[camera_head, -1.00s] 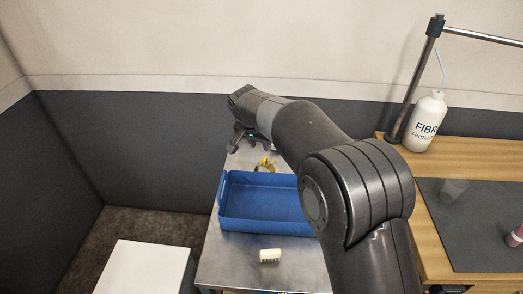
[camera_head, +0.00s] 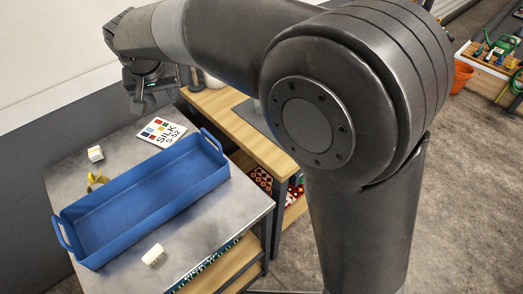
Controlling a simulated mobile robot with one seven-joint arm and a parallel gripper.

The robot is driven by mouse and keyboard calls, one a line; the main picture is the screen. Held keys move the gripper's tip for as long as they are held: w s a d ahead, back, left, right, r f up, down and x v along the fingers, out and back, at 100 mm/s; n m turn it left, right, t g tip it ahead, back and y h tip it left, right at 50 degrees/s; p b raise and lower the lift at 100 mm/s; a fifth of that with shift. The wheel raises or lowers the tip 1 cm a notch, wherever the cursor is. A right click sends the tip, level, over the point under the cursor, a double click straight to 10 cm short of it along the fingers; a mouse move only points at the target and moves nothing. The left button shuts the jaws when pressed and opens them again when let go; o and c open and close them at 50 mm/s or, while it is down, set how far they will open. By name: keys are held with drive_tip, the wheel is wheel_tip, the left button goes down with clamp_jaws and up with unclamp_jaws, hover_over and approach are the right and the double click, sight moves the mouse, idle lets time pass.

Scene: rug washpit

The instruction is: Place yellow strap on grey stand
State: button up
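A yellow strap (camera_head: 97,181) lies in a small curled heap on the steel-topped table (camera_head: 205,235), just behind the blue tray (camera_head: 140,205). The tray hides part of it. My gripper (camera_head: 148,100) hangs from my arm at the upper left, pointing down above the table's far side. It is to the right of the strap in the picture and apart from it. Its fingers are dark and small, so I cannot tell whether they are open or shut. I see nothing clearly held. No separate grey stand can be made out; the table's top is grey metal.
The blue tray is empty. A white brush-like block (camera_head: 154,254) lies in front of it and another white block (camera_head: 96,153) behind. A SILK card (camera_head: 162,132) lies near the back. A wooden bench (camera_head: 235,125) stands behind right. An orange bucket (camera_head: 461,76) is on the floor.

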drive_tip(key=s+d+r+m, duration=0.1)
drive_tip(key=s+d+r, duration=0.1)
drive_tip(key=d, duration=1)
drive_tip(key=s+d+r+m, duration=0.1)
drive_tip(key=s+d+r, duration=0.15)
drive_tip(key=d, duration=0.95)
drive_tip(key=s+d+f, duration=0.2)
drive_tip(key=s+d, duration=0.5)
drive_tip(key=d, duration=0.2)
drive_tip(key=s+d+f+m+t+h, duration=0.1)
drive_tip(key=s+d+f, duration=0.2)
drive_tip(key=s+d, duration=0.4)
drive_tip(key=shift+s+d+m, duration=0.3)
drive_tip(key=shift+s+d, duration=0.05)
drive_tip(key=shift+d, duration=0.55)
